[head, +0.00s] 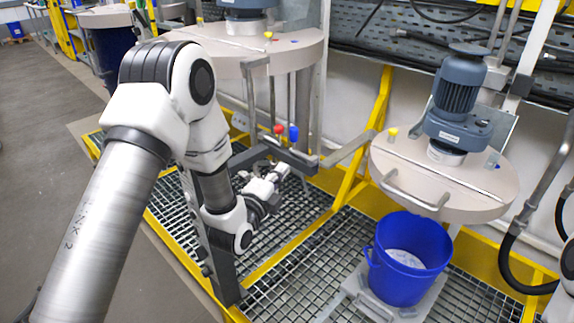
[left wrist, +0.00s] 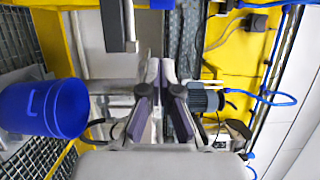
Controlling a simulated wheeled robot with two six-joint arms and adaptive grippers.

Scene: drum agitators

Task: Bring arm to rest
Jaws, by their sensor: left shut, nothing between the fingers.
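My left arm reaches in from the left in the head view. Its gripper (head: 281,171) is above the metal grating, left of the blue bucket and apart from it. In the left wrist view the fingers of this gripper (left wrist: 160,68) are together with nothing between them. My right gripper is not in view.
The blue bucket (head: 408,262) stands under a round beige lid (head: 420,172) with a grey motor (head: 462,85). The bucket also shows in the left wrist view (left wrist: 45,108). A second lid (head: 225,48) stands behind my left arm. Yellow frames (head: 372,135) border the grating (head: 285,240). Grey floor (head: 40,110) is open at left.

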